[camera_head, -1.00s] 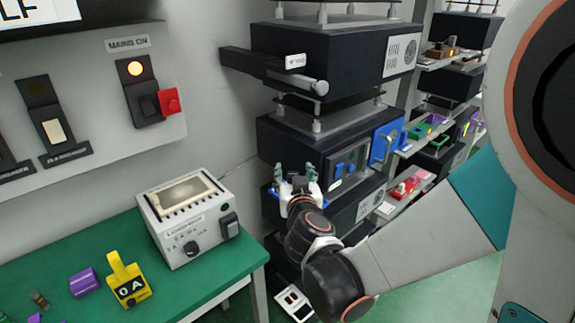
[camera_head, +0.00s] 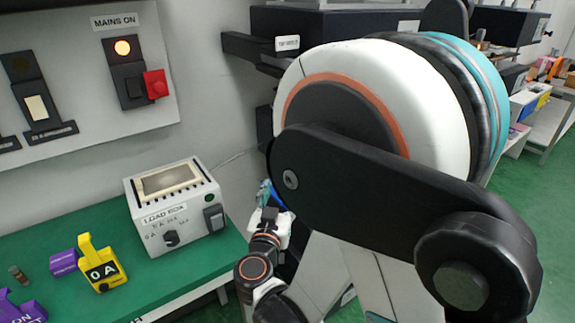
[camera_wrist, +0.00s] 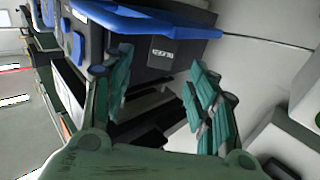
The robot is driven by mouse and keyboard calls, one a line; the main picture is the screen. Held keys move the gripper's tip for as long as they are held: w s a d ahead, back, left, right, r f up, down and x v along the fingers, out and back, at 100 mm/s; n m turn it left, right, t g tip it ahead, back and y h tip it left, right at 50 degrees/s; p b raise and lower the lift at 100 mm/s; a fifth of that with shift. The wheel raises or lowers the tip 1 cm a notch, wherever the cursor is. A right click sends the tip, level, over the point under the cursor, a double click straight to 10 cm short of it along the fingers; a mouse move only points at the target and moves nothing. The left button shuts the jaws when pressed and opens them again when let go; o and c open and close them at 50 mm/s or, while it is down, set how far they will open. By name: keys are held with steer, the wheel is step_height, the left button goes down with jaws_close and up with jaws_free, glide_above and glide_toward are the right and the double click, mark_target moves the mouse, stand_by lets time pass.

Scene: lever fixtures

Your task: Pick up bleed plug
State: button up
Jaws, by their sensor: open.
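I cannot pick out the bleed plug with certainty in either view. My gripper (camera_head: 268,192) is beside the right end of the green bench, partly hidden behind my own large arm link. In the wrist view its two teal fingers (camera_wrist: 162,92) are spread apart with nothing held between them. Beyond them is a dark box (camera_wrist: 172,55) with a blue edge and a small label that I cannot read surely.
The green bench (camera_head: 190,282) holds a white load box (camera_head: 177,210), a yellow tagged block (camera_head: 101,266), a purple block (camera_head: 64,262) and a small brownish cylinder (camera_head: 18,275). A wall panel (camera_head: 75,82) carries switches. A shelf (camera_head: 545,118) stands far right.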

steer(key=w, duration=0.2)
steer(key=w+p, duration=0.1)
steer(key=w, duration=0.1)
steer(key=shift+d, duration=0.4)
steer(key=w, duration=0.3)
steer(key=w+b, duration=0.1)
steer(key=w, duration=0.1)
steer(key=shift+d+r, duration=0.15)
steer(key=shift+d, duration=0.2)
jaws_close()
steer(key=shift+r, duration=0.15)
